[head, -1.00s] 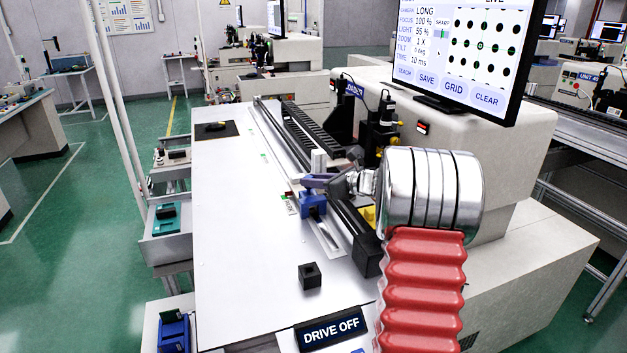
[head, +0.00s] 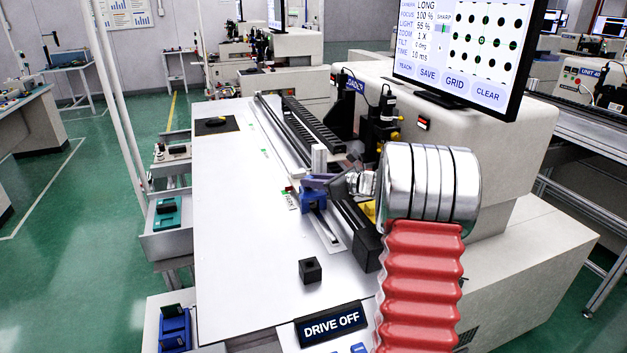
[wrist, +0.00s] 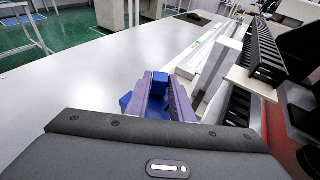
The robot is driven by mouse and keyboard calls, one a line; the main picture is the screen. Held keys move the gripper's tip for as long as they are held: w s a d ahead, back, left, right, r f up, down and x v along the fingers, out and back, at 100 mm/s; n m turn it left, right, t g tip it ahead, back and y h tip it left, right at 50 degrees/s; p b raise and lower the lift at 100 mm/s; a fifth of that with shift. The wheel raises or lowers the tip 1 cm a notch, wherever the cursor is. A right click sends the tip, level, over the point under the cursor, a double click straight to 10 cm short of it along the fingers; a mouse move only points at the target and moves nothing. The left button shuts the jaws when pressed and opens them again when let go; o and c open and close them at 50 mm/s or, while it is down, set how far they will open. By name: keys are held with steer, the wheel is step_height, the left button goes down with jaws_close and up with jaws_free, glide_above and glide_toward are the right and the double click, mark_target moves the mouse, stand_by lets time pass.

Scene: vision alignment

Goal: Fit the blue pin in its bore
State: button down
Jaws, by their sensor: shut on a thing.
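My gripper (head: 316,182) has purple fingers and is shut on the blue pin; the fingers also show in the wrist view (wrist: 160,98). The blue pin (wrist: 160,82) shows between them, with its lower part hidden. In the head view, blue parts (head: 313,199) show just under the fingers, and more blue shows left of them in the wrist view (wrist: 125,101). I cannot tell which of this blue is pin and which is a holder. A black block (head: 310,270) with a dark opening in its top stands nearer on the white table; I cannot tell whether this is the bore.
A pale upright post (head: 319,158) stands close behind my gripper, with a black rail (head: 310,130) running away beyond it. A monitor (head: 470,50) stands at upper right. A DRIVE OFF sign (head: 330,324) stands at the front.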

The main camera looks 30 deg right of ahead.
steer(key=shift+f, duration=0.1)
steer(key=c, duration=1.5)
jaws_free()
steer(key=shift+o, duration=0.2)
steer(key=v, duration=1.3)
steer(key=shift+s, duration=0.4)
steer(key=shift+d, duration=0.15)
